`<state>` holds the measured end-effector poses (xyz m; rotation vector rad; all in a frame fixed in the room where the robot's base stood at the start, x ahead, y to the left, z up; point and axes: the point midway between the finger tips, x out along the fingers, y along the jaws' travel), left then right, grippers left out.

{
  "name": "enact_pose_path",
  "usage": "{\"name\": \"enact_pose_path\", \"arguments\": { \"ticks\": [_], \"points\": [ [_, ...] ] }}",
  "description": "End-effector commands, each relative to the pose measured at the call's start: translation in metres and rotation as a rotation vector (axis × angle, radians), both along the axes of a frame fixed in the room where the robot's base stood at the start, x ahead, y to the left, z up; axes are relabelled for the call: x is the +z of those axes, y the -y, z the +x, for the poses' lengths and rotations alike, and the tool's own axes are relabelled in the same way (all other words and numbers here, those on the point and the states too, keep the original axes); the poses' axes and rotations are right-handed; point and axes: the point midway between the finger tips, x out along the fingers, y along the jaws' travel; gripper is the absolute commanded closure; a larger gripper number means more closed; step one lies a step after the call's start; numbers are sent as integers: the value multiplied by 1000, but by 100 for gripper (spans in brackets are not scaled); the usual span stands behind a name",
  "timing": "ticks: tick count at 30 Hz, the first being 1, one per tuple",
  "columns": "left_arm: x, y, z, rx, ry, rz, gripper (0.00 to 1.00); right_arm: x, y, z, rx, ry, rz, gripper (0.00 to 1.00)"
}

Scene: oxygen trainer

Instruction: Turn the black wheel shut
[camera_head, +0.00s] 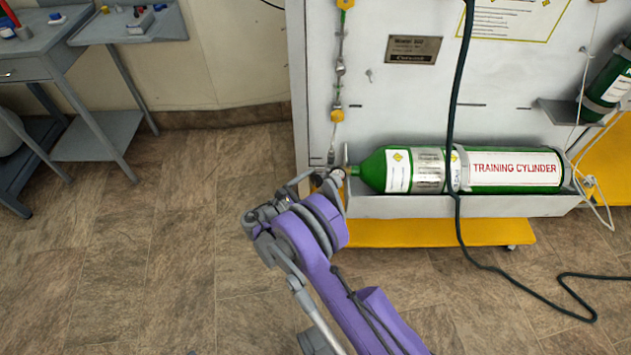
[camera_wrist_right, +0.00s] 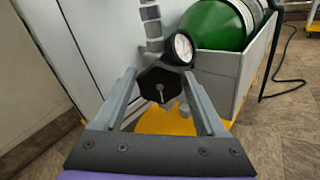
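The black wheel (camera_wrist_right: 160,85) shows in the right wrist view, just below a round white gauge (camera_wrist_right: 183,47) at the neck of the green cylinder (camera_wrist_right: 222,24). In the head view the green training cylinder (camera_head: 375,169) lies on its side, its valve end at the left. My right gripper (camera_wrist_right: 163,100) is open, with its fingers on either side of the wheel. I cannot tell whether they touch it. In the head view my right gripper (camera_head: 318,181) is at the valve end, and the wheel is hidden there. My left gripper is not in view.
The cylinder lies in a grey tray (camera_head: 400,207) on a white panel (camera_head: 405,100) with a yellow base (camera_head: 430,233). A dark hose (camera_head: 458,90) hangs across the cylinder to the floor. A grey bench (camera_head: 60,40) stands at the left; the floor between is clear.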

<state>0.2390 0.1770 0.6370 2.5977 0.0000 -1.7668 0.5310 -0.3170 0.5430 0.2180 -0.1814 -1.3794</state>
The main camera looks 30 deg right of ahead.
Motion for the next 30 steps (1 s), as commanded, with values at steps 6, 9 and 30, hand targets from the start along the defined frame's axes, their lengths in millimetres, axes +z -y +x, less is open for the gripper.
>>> {"name": "enact_pose_path", "arguments": {
  "ticks": [6,9,30],
  "points": [
    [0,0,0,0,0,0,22,0,0,0,0,0,0,68],
    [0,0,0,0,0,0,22,0,0,0,0,0,0,86],
    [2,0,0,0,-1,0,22,0,0,0,0,274,51,93]
  ]
}}
